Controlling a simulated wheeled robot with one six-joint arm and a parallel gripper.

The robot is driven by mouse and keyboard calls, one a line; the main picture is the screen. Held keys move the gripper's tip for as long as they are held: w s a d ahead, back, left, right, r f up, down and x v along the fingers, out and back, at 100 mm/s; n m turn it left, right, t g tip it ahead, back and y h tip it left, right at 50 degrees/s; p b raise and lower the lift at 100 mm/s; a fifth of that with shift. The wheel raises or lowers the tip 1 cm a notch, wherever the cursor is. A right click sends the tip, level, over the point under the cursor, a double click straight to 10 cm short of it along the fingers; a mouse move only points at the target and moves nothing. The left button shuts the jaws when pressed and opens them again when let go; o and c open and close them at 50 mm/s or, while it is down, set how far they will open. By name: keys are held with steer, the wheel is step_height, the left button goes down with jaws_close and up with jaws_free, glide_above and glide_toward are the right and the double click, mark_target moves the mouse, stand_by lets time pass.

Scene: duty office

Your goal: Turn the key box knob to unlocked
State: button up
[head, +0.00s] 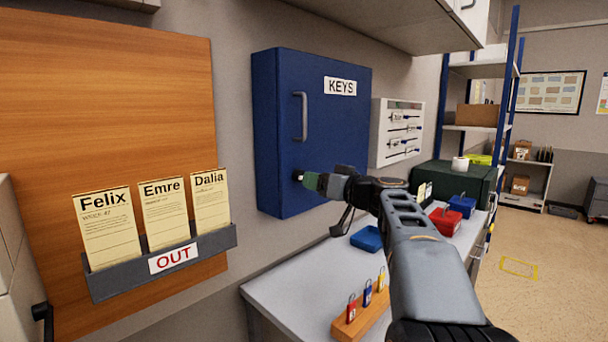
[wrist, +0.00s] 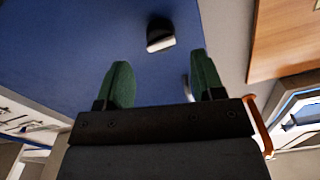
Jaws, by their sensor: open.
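The blue key box (head: 345,135), labelled KEYS, hangs on the wall with its door shut. Its small dark knob (head: 297,175) sits low on the door, below the grey handle (head: 303,117). In the wrist view the knob (wrist: 160,36) is black with a pale face, just beyond and between my fingertips. My gripper (head: 308,180) is open, its green fingers (wrist: 160,62) spread toward the door with nothing between the tips. The knob's lock setting cannot be read.
A wooden board (head: 110,120) with an OUT card tray (head: 165,262) is at left. Below stands a counter (head: 290,300) with a padlock rack (head: 360,318) and a blue tray (head: 367,239). A white key panel (head: 398,130) hangs right of the box.

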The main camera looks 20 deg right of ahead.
mark_target(292, 176)
steer(key=shift+p+x, duration=0.55)
steer(key=shift+x, duration=2)
steer(key=shift+a, duration=0.1)
steer(key=shift+c, duration=0.3)
steer(key=c, duration=0.8)
steer(key=shift+c, duration=0.2)
